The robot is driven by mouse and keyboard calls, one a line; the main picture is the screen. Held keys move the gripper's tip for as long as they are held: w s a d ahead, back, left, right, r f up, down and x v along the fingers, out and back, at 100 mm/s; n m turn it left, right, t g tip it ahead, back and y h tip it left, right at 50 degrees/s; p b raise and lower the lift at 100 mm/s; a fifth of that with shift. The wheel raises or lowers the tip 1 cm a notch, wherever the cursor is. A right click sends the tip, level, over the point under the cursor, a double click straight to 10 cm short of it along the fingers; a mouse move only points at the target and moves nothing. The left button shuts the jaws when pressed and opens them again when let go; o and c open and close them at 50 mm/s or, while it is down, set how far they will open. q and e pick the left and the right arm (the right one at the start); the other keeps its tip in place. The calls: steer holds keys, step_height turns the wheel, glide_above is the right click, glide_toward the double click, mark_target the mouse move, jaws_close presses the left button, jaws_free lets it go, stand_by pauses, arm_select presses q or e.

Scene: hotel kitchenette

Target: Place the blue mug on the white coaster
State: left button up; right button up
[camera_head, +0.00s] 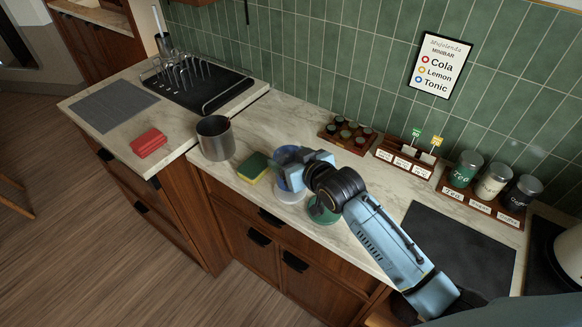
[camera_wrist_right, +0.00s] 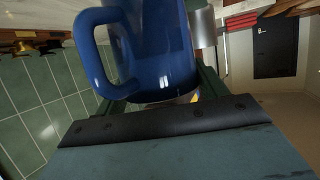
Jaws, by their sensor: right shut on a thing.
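The blue mug (camera_head: 283,182) is in the jaws of my right gripper (camera_head: 293,170). In the wrist view the mug (camera_wrist_right: 155,50) fills the upper middle, its handle to the left. The white coaster (camera_head: 292,197) shows directly beneath the mug at the counter's front; the gripper and mug cover part of it. I cannot tell whether the mug touches the coaster. My left gripper is not in the head view.
A green coaster (camera_head: 322,213) lies just right of the white one. A yellow-green sponge (camera_head: 254,168) and a metal canister (camera_head: 215,138) stand to the left. A wooden tray of pods (camera_head: 346,137) and a labelled rack (camera_head: 405,160) sit behind. A dark mat (camera_head: 459,246) lies right.

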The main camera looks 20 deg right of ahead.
mark_target(283, 162)
steer(key=shift+f, duration=1.3)
steer(key=shift+f, duration=0.1)
steer(key=o, duration=1.8)
steer(key=shift+f, duration=0.1)
steer(key=shift+s+r, duration=0.1)
steer(key=shift+r, duration=0.1)
steer(key=v, duration=1.1)
steer(key=shift+s+d+r, duration=0.15)
steer(key=shift+s+r, duration=0.05)
steer(key=shift+s, duration=0.1)
